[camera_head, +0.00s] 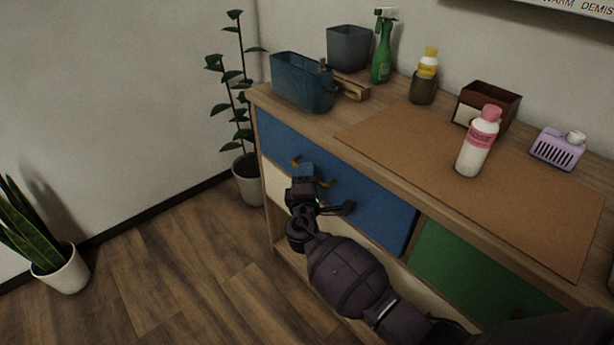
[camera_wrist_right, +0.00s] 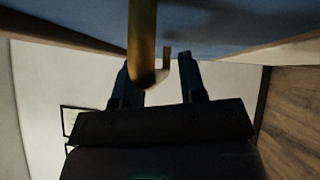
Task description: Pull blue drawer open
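The blue drawer (camera_head: 372,202) is at the upper left of the wooden cabinet's front. Its front looks shut or nearly so; I cannot tell if there is a small gap. Its brass handle (camera_head: 326,183) is partly hidden by my right gripper (camera_head: 318,188). In the right wrist view, the handle (camera_wrist_right: 143,45) hangs below the blue front, close to the left finger, with its curved end between the two fingers. My right gripper (camera_wrist_right: 158,80) is open, its fingers apart with a gap to the right of the bar. My left gripper is not in view.
A green drawer (camera_head: 470,272) is to the right and a cream drawer (camera_head: 276,184) below. The cabinet top holds a blue bin (camera_head: 301,83), a green spray bottle (camera_head: 382,48), a pink-capped bottle (camera_head: 477,145) and other items.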

